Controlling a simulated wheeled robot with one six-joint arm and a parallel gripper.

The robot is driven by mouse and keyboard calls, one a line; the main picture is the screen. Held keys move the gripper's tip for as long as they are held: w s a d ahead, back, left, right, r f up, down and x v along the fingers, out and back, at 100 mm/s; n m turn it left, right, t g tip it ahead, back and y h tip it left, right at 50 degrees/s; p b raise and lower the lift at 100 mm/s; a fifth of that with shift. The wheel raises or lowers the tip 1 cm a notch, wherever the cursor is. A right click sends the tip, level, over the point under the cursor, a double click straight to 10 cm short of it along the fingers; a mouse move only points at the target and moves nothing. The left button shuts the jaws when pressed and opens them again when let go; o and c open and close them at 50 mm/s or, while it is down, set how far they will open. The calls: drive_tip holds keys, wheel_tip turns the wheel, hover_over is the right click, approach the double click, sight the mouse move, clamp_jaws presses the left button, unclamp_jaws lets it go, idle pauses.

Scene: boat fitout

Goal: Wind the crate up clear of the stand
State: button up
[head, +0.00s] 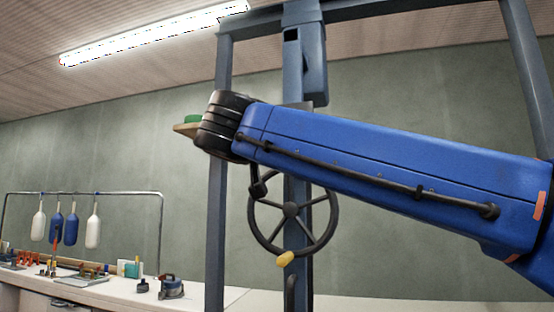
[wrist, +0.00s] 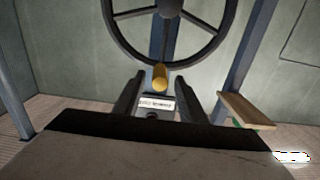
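A dark spoked handwheel (head: 290,210) with a yellow handle (head: 285,258) is mounted on a blue-grey post, partly behind my blue arm. In the head view the handle is at the bottom of the wheel. The wrist view, which looks upside down, shows the wheel (wrist: 168,10) at the top and the yellow handle (wrist: 160,78) below it. My gripper (wrist: 160,78) is open, its dark fingers on either side of the handle with gaps to both; whether the handle lies within reach of the tips is unclear. Neither crate nor stand is recognisable in view.
A blue-grey frame (head: 217,220) stands around the wheel's post. A small wooden shelf (head: 186,130) with a green item is beside my wrist. A white bench (head: 110,293) with tools is at lower left, under hanging white and blue fenders (head: 70,228).

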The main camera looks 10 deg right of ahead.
drive_tip(key=shift+x, duration=1.9)
drive_tip(key=c, duration=0.8)
